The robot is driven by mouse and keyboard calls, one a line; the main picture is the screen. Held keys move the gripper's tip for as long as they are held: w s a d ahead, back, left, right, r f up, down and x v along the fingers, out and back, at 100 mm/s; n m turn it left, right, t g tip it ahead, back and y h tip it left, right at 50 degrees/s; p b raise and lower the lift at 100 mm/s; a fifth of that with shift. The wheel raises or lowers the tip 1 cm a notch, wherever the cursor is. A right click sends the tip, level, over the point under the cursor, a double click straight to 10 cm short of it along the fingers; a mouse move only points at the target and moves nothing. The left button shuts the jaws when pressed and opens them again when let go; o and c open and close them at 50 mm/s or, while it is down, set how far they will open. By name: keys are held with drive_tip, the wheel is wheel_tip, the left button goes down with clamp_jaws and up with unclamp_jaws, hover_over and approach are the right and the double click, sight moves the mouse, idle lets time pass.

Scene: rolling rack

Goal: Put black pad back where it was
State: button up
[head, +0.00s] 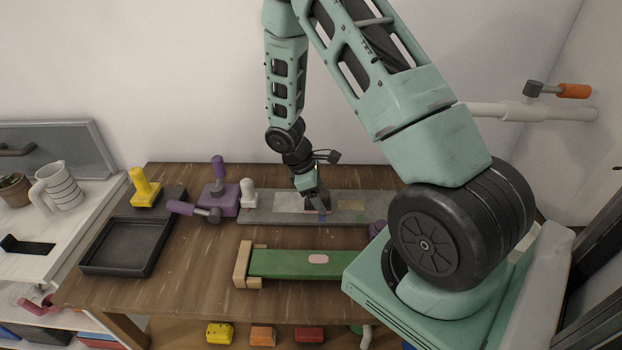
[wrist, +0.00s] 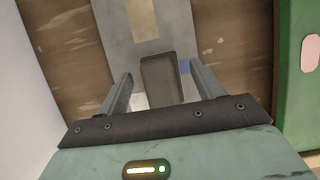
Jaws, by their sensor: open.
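The black pad (wrist: 160,75) is a dark rounded block on the long grey board (wrist: 122,28) in the wrist view. My gripper (wrist: 160,88) is open, with one finger on each side of the pad and a small gap showing on both sides. In the head view my gripper (head: 312,205) points down over the middle of the grey board (head: 258,208), and the pad is mostly hidden by it. Pale patches and a blue patch show on the board around the pad.
A green board (head: 290,264) with a pink pad (head: 318,258) lies nearer on the wooden table (head: 200,268). Purple tools (head: 218,192) and a white knobbed piece (head: 248,190) stand left of my gripper. A black tray (head: 125,247) and a yellow stamp (head: 145,190) are further left.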

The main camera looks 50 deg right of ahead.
drive_tip(key=b+v, duration=0.2)
drive_tip(key=v, duration=0.8)
drive_tip(key=a+r+t, duration=0.1)
drive_tip(key=a+r, duration=0.2)
drive_tip(key=a, duration=0.5)
drive_tip(key=s+a+r+t+y, duration=0.1)
drive_tip(key=s+a+r, duration=0.15)
drive_tip(key=a, duration=0.35)
drive_tip(key=s+a+r+y, duration=0.1)
drive_tip(key=s+a+r, duration=0.15)
drive_tip(key=a, duration=0.45)
drive_tip(key=s+a+r, duration=0.1)
drive_tip(key=s+a, duration=0.4)
drive_tip(key=s, duration=0.2)
drive_tip(key=s+a+r+t+y, duration=0.1)
drive_tip(key=s+a+r, duration=0.1)
drive_tip(key=s+a, duration=0.3)
drive_tip(key=shift+s+m+y, duration=0.3)
drive_tip(key=shift+s, duration=0.95)
